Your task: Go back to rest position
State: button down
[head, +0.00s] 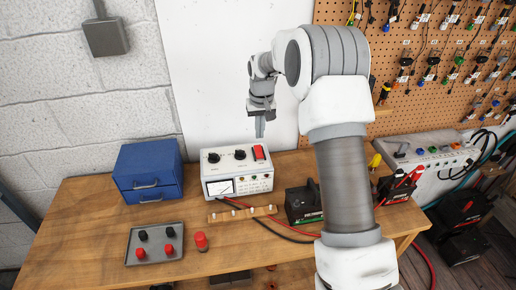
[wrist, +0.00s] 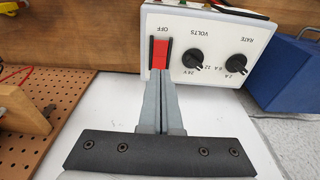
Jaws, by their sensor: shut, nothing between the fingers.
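My gripper (head: 259,128) is shut and empty. In the head view it points down, just above and behind the right end of a white charger box (head: 214,171). In the wrist view my gripper's fingers (wrist: 160,90) lie together, their tips overlapping the lower part of the red switch (wrist: 160,52) on the charger's panel. I cannot tell whether they touch it. The word OFF shows beside the switch, and two black knobs sit beside it. The red switch also shows in the head view (head: 259,153).
A blue drawer box (head: 148,170) stands left of the charger. In front are a grey tray (head: 134,254) with red and black caps, a red cap (head: 201,241) and a wooden strip (head: 243,215). A black battery (head: 302,203) stands right. A pegboard (head: 440,70) hangs behind.

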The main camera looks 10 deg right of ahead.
dwell(0.4)
jog(key=s+r+t, duration=0.2)
jog(key=s+r, duration=1.5)
jog(key=s+t, duration=0.1)
jog(key=s, duration=2)
jog(key=shift+d+f+t+b, duration=0.15)
jog(key=shift+f+t+b, duration=0.1)
jog(key=shift+t+b, duration=0.15)
